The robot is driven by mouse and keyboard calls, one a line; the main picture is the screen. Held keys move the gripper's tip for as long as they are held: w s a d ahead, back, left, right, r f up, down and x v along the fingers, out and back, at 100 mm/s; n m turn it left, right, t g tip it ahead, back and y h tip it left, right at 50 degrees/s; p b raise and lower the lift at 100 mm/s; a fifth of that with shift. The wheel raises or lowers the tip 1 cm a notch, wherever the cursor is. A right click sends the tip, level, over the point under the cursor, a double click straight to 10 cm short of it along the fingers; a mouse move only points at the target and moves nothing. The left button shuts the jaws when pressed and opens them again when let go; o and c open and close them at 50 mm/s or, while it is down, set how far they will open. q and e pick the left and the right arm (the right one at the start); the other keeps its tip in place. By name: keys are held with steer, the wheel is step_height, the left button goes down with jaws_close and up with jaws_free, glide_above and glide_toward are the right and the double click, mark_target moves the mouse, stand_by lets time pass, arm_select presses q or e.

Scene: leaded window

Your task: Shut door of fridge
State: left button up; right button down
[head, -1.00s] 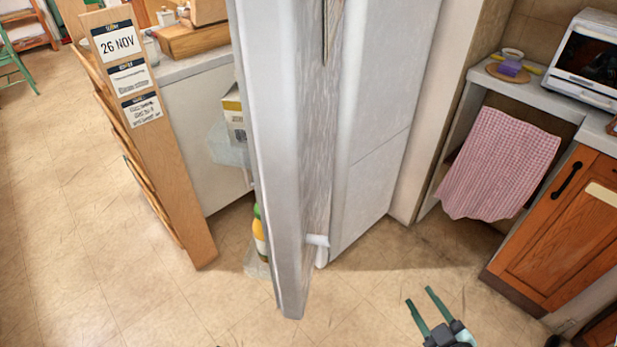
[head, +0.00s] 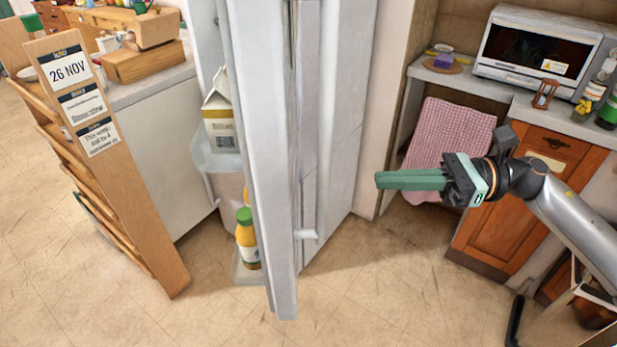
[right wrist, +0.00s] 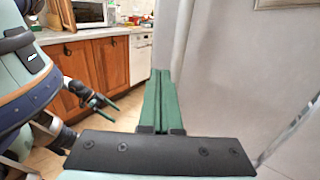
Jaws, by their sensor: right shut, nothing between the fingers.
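The fridge door (head: 262,160) stands open in the middle of the head view, seen nearly edge-on. Its shelves on the left side hold a milk carton (head: 219,125) and a green-capped bottle (head: 247,240). The pale fridge body (head: 345,120) is to the right, with the interior hidden. My right gripper (head: 377,180) is shut and empty, pointing left, apart from the door in the picture. Its green fingers also show in the right wrist view (right wrist: 160,75), beside a pale panel. My left gripper (right wrist: 113,104) shows only in the right wrist view, open and empty.
A wooden rack (head: 110,170) with date labels stands left of the door. On the right are a pink checked cloth (head: 450,135), a toaster oven (head: 535,50) and a wooden cabinet (head: 520,205). The tiled floor (head: 345,310) in front is clear.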

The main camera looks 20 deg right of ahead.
mark_target(322, 179)
steer(key=p+x, duration=0.3)
steer(key=x, duration=0.7)
steer(key=shift+w+a+r, duration=0.1)
steer(key=shift+a+r, duration=0.05)
steer(key=shift+a, duration=0.15)
arm_select(q)
steer(key=shift+s+a+r+p, duration=0.2)
steer(key=shift+s+a+r, duration=0.1)
steer(key=shift+a+r, duration=0.25)
steer(key=shift+s+a+r+p, duration=0.15)
steer(key=shift+s+a+r, duration=0.2)
steer(key=shift+r, duration=0.3)
arm_select(e)
steer(key=shift+w+a, duration=0.2)
steer(key=shift+a, duration=0.45)
steer(key=shift+a, duration=0.1)
